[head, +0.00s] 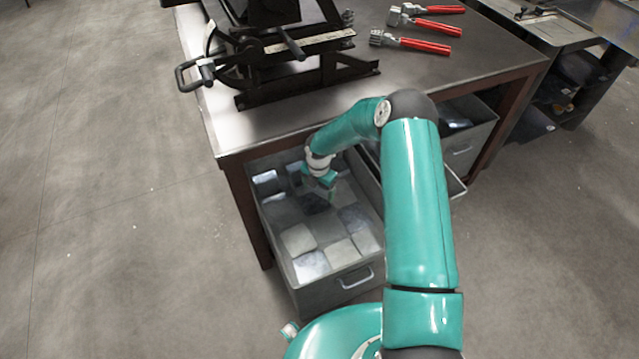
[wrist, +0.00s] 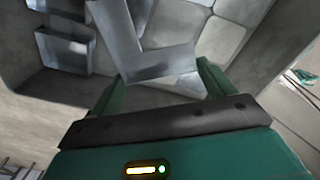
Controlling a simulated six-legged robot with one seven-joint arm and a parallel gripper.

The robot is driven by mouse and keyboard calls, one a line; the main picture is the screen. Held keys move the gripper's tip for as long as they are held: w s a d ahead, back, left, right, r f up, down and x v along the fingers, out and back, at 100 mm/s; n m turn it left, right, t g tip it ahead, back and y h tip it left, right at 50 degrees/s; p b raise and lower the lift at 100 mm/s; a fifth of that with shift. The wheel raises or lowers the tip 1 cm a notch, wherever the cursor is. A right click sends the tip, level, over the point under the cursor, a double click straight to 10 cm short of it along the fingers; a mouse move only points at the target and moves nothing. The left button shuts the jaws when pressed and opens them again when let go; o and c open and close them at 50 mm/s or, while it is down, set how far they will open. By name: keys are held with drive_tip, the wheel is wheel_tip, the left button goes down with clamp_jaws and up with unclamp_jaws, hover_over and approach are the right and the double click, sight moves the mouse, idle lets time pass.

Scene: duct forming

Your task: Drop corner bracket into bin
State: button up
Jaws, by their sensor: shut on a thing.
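My gripper (head: 322,188) reaches down into an open grey metal drawer (head: 322,297) under the workbench, which looks like the bin. In the wrist view, my gripper (wrist: 163,85) has its green fingers closed on a bent, shiny grey metal piece, the corner bracket (wrist: 160,63). One flange lies across between the fingers and the other rises away from them. The fingertips are partly hidden behind the bracket. In the head view the held bracket is too small to tell apart from the drawer's contents.
Several pale and dark flat pieces (head: 299,239) lie in the drawer. Another bent metal piece (wrist: 62,50) is at left in the wrist view. A second drawer (head: 462,150) stands open at right. A black machine (head: 290,70) and red-handled tools (head: 425,46) are on the workbench (head: 400,80).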

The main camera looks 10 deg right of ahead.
sight(320, 190)
drive_tip(key=w+n, duration=0.1)
drive_tip(key=n, duration=0.2)
drive_tip(key=shift+w+d+r+n, duration=0.2)
drive_tip(key=shift+w+d+n, duration=0.1)
drive_tip(key=shift+w+d, duration=0.1)
drive_tip(key=shift+f, duration=2.95)
drive_tip(key=o, duration=0.9)
wheel_tip(320, 190, up, 8)
drive_tip(key=shift+f, duration=0.25)
drive_tip(key=shift+s, duration=0.15)
